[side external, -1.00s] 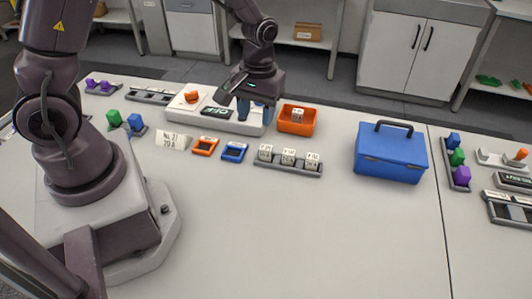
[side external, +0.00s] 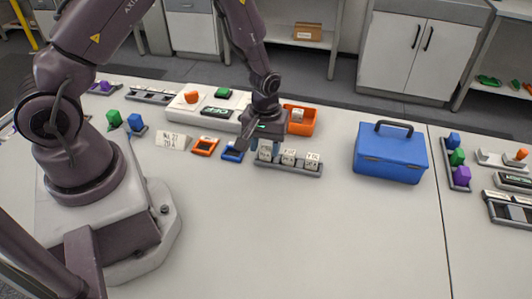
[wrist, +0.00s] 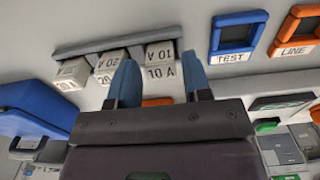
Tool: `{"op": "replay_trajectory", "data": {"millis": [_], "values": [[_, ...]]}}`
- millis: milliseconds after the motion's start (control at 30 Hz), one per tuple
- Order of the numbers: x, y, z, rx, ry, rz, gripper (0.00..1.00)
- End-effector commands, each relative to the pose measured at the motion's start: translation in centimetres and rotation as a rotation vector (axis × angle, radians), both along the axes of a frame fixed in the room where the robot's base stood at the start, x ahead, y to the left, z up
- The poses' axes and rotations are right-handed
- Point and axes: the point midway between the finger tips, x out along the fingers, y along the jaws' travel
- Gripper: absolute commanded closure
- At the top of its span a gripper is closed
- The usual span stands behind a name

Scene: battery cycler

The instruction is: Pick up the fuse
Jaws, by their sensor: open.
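Several white block fuses with printed labels are in view. Three stand in a grey rack (side external: 300,170): a left fuse (side external: 265,154), a middle fuse (side external: 288,157) and a right fuse (side external: 311,161). In the wrist view, the fuse nearest my fingers (wrist: 161,54) reads 10 A and shows between them; the middle fuse (wrist: 111,62) and the far fuse (wrist: 72,73) lie left of it. Another white block (side external: 298,115) is in the orange bin (side external: 301,128). My gripper (side external: 256,151) is open and empty, close to the rack's left end. Its blue fingers also show in the wrist view (wrist: 160,66).
A blue frame (side external: 232,155) labelled TEST and an orange frame (side external: 205,146) labelled LINE lie left of the rack. The blue toolbox (side external: 390,155) stands right. The front table is clear.

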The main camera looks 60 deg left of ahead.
Motion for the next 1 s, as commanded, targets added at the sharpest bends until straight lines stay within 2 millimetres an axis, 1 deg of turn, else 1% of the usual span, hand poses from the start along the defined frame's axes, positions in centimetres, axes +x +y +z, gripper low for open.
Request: {"op": "replay_trajectory", "data": {"millis": [33, 133, 233, 400, 567, 867, 1000], "values": [[-0.1, 0.0, -0.8, 0.000, 0.004, 0.000, 0.55], [0.0, 0.0, -1.7, 0.000, 0.001, -0.001, 0.55], [0.0, 0.0, -2.0, 0.000, 0.000, -0.001, 0.55], [0.0, 0.0, -2.0, 0.000, 0.000, -0.001, 0.55], [0.0, 0.0, -2.0, 0.000, 0.000, -0.001, 0.92], [0.0, 0.0, -1.8, 0.001, -0.001, -0.001, 0.92], [0.0, 0.0, -1.0, 0.001, -0.002, -0.001, 0.92]]}}
